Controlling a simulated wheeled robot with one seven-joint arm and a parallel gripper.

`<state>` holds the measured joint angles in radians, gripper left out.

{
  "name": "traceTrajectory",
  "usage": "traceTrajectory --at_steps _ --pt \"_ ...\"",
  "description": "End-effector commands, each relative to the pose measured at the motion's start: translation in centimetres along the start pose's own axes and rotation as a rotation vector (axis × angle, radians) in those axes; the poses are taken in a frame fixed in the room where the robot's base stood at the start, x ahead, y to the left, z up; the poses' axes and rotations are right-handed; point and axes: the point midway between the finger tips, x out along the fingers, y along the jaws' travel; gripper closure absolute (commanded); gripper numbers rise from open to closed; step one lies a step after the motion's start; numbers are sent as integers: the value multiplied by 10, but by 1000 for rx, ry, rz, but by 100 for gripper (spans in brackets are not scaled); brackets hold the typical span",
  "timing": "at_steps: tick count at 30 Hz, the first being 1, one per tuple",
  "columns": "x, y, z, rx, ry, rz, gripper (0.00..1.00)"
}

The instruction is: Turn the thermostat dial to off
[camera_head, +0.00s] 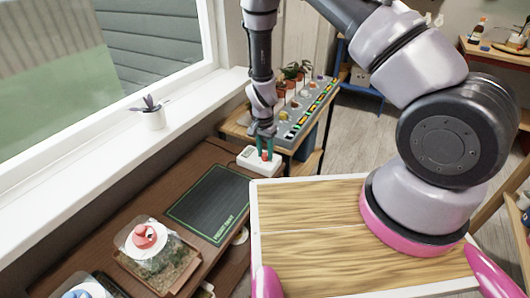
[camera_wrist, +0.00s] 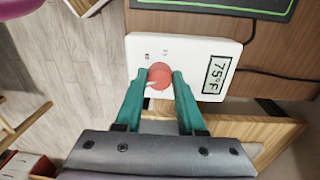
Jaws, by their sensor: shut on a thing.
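The thermostat is a white box (camera_wrist: 190,52) with a red round dial (camera_wrist: 160,75) and a display reading 75°F (camera_wrist: 216,74). In the wrist view small marks sit beside the dial, too small to read. The white thermostat also shows in the head view (camera_head: 260,167), at the end of the brown table. My gripper (camera_wrist: 159,78) has green fingers, one on each side of the red dial, shut on it. In the head view my gripper (camera_head: 265,153) points down over the thermostat. A pale mark shows on the dial's lower edge; its exact pointing is unclear.
A dark mat with a green border (camera_head: 210,203) lies left of the thermostat. A planted tray (camera_head: 155,265) is nearer. A grey panel with coloured knobs (camera_head: 300,112) and potted plants stand behind. A small potted plant (camera_head: 153,118) is on the windowsill. A cable runs from the thermostat.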

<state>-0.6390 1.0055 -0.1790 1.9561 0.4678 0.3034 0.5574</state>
Motion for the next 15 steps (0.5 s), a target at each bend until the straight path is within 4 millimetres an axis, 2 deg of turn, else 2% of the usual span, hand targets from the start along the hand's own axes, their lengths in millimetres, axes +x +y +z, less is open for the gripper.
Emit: traceTrajectory --at_steps 15 --pt "0 1 -1 -491 21 -1 100"
